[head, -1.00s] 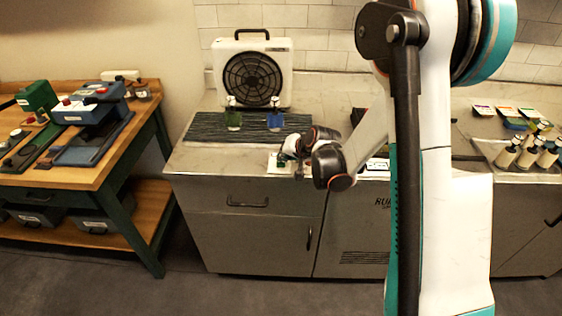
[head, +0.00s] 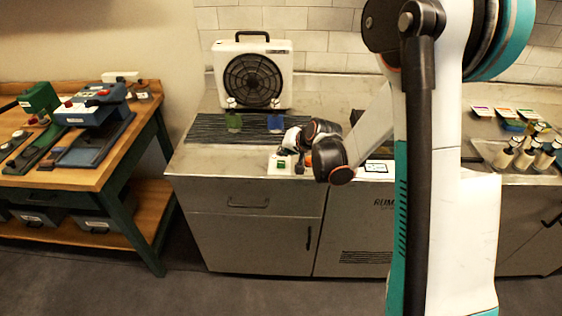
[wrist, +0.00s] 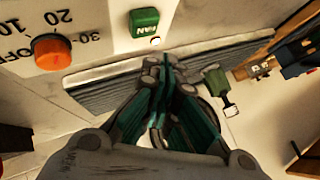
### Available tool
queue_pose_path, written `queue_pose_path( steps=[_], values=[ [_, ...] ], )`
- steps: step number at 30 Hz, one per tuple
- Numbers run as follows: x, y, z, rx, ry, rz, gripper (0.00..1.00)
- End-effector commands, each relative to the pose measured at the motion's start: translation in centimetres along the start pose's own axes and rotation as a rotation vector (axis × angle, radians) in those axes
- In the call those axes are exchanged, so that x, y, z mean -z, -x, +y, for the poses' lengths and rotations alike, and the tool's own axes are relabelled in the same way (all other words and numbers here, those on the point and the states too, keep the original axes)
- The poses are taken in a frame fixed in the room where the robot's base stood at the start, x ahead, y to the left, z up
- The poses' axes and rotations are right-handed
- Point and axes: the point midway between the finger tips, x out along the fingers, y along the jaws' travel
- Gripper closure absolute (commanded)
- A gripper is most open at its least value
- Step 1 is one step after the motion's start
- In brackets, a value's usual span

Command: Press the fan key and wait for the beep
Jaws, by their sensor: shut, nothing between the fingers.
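The green fan key (wrist: 144,22), marked FAN, sits on a pale panel (wrist: 100,30) at the top of the wrist view. A small bright round spot (wrist: 155,41) shows just below it. In the head view the small white panel (head: 279,166) lies at the counter's front edge. My gripper (wrist: 160,62) is shut and empty. In the wrist view its fingertips appear just below the key, with a visible gap in the picture. In the head view my gripper (head: 300,165) is beside the panel, partly hidden by my wrist.
An orange dial (wrist: 52,52) with numbers and OFF is on the same panel. A white fan unit (head: 254,75) stands at the back of the counter. Green (head: 234,121) and blue (head: 275,121) bottles stand on a dark ribbed mat (head: 205,129). A wooden bench (head: 70,175) is at left.

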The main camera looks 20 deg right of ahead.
Motion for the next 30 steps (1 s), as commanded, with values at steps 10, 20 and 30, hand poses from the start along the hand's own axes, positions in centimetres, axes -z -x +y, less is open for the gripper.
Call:
queue_pose_path(
  steps=[10, 20, 30],
  values=[
    [1.7, 2.3, -1.7, 0.000, 0.000, 0.000, 1.00],
    [1.7, 2.4, -1.8, 0.000, 0.000, 0.000, 1.00],
    [1.7, 2.4, -1.8, 0.000, 0.000, 0.000, 1.00]
  ],
)
